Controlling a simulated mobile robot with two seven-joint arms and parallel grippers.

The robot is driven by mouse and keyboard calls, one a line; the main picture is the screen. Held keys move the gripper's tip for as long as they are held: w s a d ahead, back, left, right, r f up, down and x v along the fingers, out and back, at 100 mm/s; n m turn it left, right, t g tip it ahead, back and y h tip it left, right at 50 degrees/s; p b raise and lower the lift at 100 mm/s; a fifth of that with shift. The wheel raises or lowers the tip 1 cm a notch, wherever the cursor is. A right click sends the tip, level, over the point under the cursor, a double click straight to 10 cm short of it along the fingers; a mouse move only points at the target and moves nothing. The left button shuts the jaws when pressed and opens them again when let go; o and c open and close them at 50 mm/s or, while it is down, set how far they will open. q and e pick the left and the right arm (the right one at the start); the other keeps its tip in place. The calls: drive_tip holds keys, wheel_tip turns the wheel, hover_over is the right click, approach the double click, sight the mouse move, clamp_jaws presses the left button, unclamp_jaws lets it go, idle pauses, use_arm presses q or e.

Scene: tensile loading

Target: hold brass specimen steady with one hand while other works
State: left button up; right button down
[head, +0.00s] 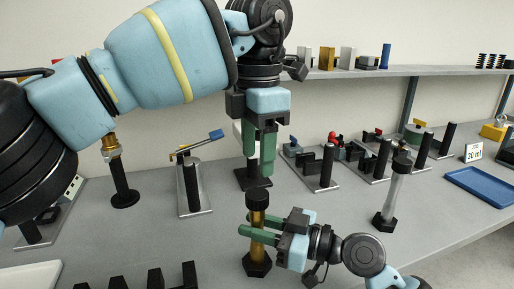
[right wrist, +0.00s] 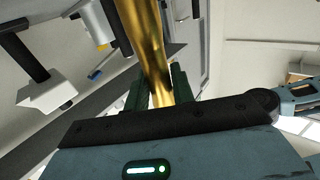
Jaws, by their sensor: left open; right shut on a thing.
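The brass specimen (head: 258,220) stands upright on the bench, with a black cap on top and a black hexagonal foot (head: 257,264). My right gripper (head: 250,236) comes in from the right and is shut on its brass shaft, between cap and foot. In the right wrist view the golden shaft (right wrist: 146,42) runs between the green fingers (right wrist: 158,88); its ends are out of sight there. My left gripper (head: 260,166) points down just above the black cap, open and empty, with a small gap between its fingertips and the cap.
A silver specimen (head: 394,194) on a black foot stands to the right. Several clamp fixtures (head: 325,170) line the bench behind. A blue tray (head: 483,187) lies far right, a white tray (head: 28,276) at front left. Black blocks (head: 189,274) stand at the front edge.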

sight(257, 193)
use_arm(q)
drive_tip(key=m, duration=2.8)
drive_tip(key=shift+f, duration=4)
